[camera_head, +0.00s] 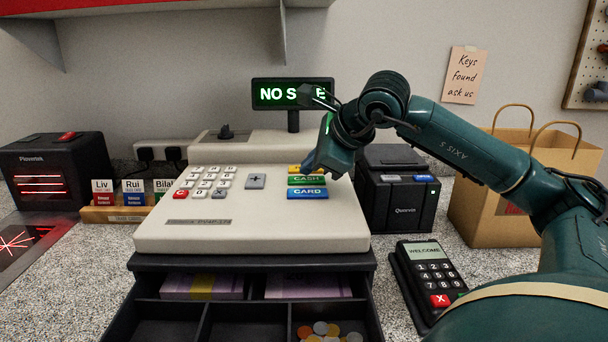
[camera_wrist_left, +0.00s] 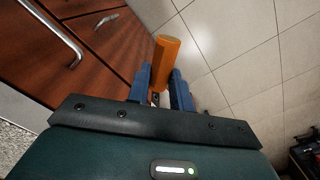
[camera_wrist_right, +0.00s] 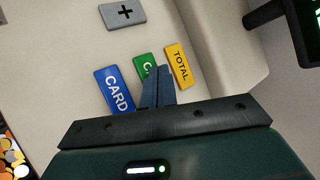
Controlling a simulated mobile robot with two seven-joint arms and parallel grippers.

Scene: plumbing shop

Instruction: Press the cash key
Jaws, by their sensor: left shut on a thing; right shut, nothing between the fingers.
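The green CASH key (camera_head: 307,180) is on the cream cash register (camera_head: 250,232), between the yellow TOTAL key (camera_head: 299,169) and the blue CARD key (camera_head: 307,193). My right gripper (camera_head: 312,167) points down over these keys from the right. In the right wrist view its shut, empty fingers (camera_wrist_right: 157,78) cover part of the green key (camera_wrist_right: 145,67); I cannot tell whether they touch it. The display (camera_head: 280,93) shows green "NO S…E", partly hidden by my arm. My left gripper (camera_wrist_left: 163,85) is shut on an orange cylinder (camera_wrist_left: 166,60), away from the register.
The cash drawer (camera_head: 245,272) is open, with notes and coins inside. A card terminal (camera_head: 432,277), a black printer (camera_head: 397,195) and a paper bag (camera_head: 478,215) stand to the right. A black scanner unit (camera_head: 57,172) and a card holder (camera_head: 115,214) stand to the left.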

